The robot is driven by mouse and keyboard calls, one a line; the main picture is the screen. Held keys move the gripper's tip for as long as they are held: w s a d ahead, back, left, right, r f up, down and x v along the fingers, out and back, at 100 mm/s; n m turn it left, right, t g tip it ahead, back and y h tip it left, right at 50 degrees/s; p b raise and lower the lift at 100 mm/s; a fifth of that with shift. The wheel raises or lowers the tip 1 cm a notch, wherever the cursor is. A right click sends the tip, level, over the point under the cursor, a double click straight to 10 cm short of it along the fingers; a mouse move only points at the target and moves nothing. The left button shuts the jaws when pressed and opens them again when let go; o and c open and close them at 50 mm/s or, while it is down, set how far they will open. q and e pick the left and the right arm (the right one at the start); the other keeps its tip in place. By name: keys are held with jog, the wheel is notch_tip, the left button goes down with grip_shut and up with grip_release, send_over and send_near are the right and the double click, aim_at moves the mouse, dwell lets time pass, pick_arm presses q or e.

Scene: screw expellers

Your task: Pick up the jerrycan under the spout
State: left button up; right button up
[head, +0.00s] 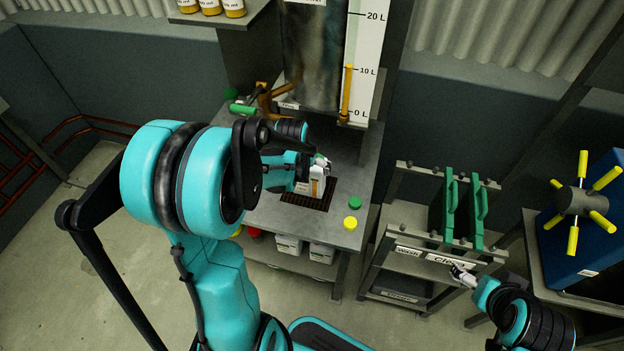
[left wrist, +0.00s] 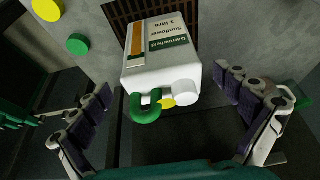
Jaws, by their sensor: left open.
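A small white jerrycan (head: 312,184) stands on the dark drain grate (head: 293,198) of the metal bench, below the tank. In the left wrist view the jerrycan (left wrist: 160,70) shows a sunflower label, a green ring handle and a pale cap. My left gripper (head: 316,168) is at the jerrycan. In the left wrist view its fingers (left wrist: 168,98) are spread wide on both sides of the can, with visible gaps. My right gripper (head: 463,275) is in front of the shelf rack, far from the jerrycan; its jaw opening is too small to judge.
The tank (head: 312,55) with a level scale stands behind the grate, with an orange-brown pipe (head: 270,100) beside it. A green cap (head: 355,202) and a yellow cap (head: 350,223) lie at the bench's right edge. A rack (head: 410,222) holds green plates. White containers (head: 288,244) sit below the bench.

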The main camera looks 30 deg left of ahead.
aim_at(306, 169)
pick_arm(q)
jog(key=b+x, duration=0.1)
jog(key=x, duration=0.3)
jog(key=shift+w+f, duration=0.1)
jog(key=b+x, duration=0.3)
jog(key=x, duration=0.2)
jog(key=shift+w+a, duration=0.1)
jog(key=shift+w, duration=0.1)
jog(key=shift+s, duration=0.15)
jog(key=c, duration=1.6)
